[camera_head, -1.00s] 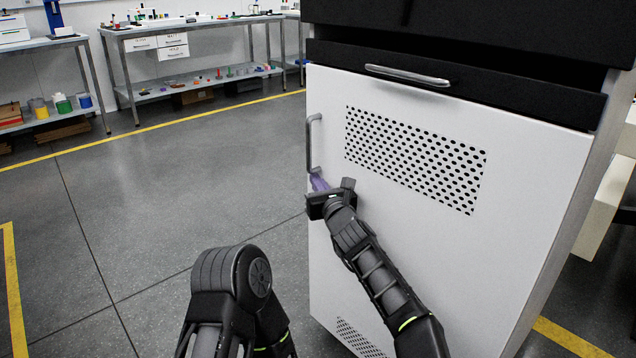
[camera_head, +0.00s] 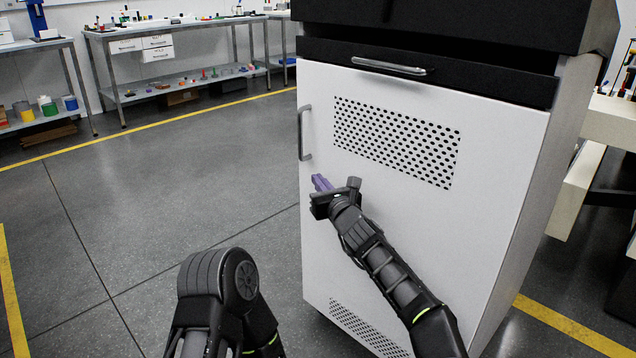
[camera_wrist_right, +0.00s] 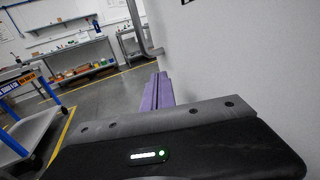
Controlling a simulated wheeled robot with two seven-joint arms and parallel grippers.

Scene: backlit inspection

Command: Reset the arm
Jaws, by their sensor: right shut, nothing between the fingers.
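My right gripper (camera_head: 320,182) is shut and empty, its purple fingers together in front of the white cabinet door (camera_head: 400,215). The fingertips are just below and to the right of the vertical door handle (camera_head: 303,133) in the head view, apart from it. In the right wrist view the purple fingers (camera_wrist_right: 158,90) point ahead along the door face, with the handle (camera_wrist_right: 143,30) above them. The door looks closed. My left arm shows at the bottom of the head view, but its gripper is out of sight.
A black drawer front with a horizontal handle (camera_head: 388,66) sits above the door. Steel workbenches (camera_head: 185,27) with shelves stand along the back wall. Pale furniture (camera_head: 577,190) stands right of the cabinet. The grey floor (camera_head: 160,190) left of the cabinet is clear.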

